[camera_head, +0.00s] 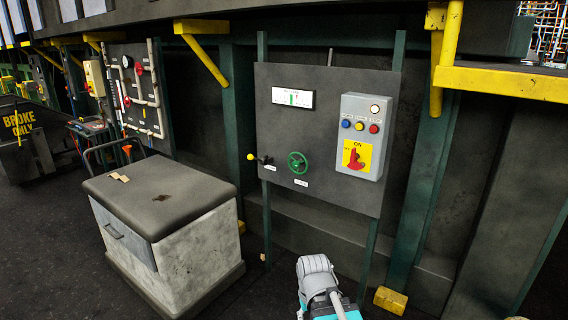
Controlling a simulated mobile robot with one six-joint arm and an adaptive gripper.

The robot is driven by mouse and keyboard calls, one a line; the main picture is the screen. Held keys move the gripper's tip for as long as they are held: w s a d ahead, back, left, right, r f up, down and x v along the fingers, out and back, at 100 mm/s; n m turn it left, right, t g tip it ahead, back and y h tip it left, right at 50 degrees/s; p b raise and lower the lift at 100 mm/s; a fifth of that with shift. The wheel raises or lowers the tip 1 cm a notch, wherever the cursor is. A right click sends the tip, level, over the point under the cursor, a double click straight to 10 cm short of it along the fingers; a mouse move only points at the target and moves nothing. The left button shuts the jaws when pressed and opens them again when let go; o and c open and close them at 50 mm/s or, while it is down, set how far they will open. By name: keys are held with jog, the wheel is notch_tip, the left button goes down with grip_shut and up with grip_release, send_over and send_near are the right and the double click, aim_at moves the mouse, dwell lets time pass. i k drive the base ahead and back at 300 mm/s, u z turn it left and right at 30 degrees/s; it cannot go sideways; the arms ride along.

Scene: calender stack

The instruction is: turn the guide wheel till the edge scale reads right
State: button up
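The guide wheel (297,162) is a small green handwheel low on a dark upright panel (325,112). The edge scale (293,98) is a white strip with a green mark, above the wheel; its reading is too small to make out. A lever with a yellow knob (251,157) sticks out left of the wheel. Part of my arm, grey and teal, shows at the bottom middle, below the panel and apart from the wheel. My gripper's fingers cannot be made out.
A grey control box (363,136) with coloured buttons and a red-on-yellow switch sits right of the wheel. A grey-topped cabinet (165,232) stands left in front of the panel. A yellow block (390,300) lies on the floor. Dark floor between cabinet and panel is open.

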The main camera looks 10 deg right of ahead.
aim_at(296, 164)
jog(key=u, duration=0.25)
jog(key=i, duration=1.3)
jog(key=z, duration=0.55)
